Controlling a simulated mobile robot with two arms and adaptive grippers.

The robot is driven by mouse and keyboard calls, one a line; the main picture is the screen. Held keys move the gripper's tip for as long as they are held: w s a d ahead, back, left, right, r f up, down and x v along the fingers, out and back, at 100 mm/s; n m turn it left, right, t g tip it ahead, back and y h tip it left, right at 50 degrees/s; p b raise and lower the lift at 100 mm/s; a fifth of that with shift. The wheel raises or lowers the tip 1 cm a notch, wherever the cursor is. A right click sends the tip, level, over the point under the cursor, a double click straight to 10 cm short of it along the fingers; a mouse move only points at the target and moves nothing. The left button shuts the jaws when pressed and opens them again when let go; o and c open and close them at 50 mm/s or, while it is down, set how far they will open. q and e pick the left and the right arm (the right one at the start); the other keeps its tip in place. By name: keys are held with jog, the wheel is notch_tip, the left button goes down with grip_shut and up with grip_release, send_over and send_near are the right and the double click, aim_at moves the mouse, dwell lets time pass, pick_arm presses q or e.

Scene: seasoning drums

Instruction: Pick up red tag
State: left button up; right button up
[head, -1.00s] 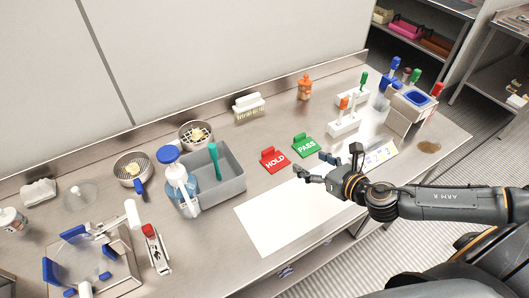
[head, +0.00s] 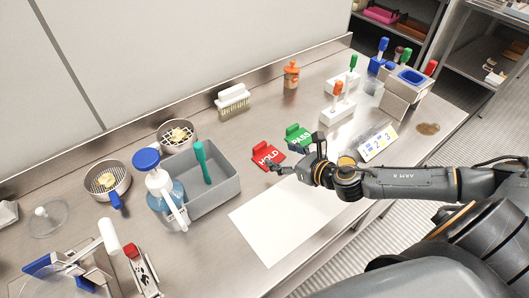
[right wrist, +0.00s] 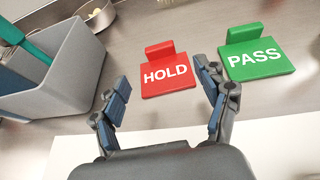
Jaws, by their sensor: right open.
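The red tag (head: 267,155) reads HOLD and lies on the steel counter, with a raised tab at its back edge. In the right wrist view the red tag (right wrist: 167,74) lies ahead of the fingertips, between their lines. My right gripper (head: 290,157) is open and empty, close to the tag's right front side. In the right wrist view my right gripper (right wrist: 160,76) has its two fingers spread. The green PASS tag (head: 297,137) lies just right of the red one, partly hidden by my gripper. It shows whole in the right wrist view (right wrist: 256,57). My left gripper is not in view.
A grey bin (head: 219,185) with a teal-handled tool stands left of the red tag. A white sheet (head: 275,225) lies in front. Bare counter lies behind the tags.

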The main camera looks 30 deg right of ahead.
aim_at(261, 147)
jog(key=x, duration=0.5)
jog(key=shift+w+p, duration=0.1)
jog(key=shift+p, duration=0.3)
jog(key=shift+w+a+f, duration=0.1)
jog(key=shift+w, duration=0.25)
jog(key=p+x, duration=0.1)
jog(key=x, duration=0.2)
jog(key=shift+w+a, duration=0.15)
jog(key=shift+w, duration=0.1)
jog(key=shift+w+a+f, duration=0.1)
jog(key=shift+w+f, duration=0.25)
jog(key=shift+w, duration=0.1)
jog(key=c, duration=1.1)
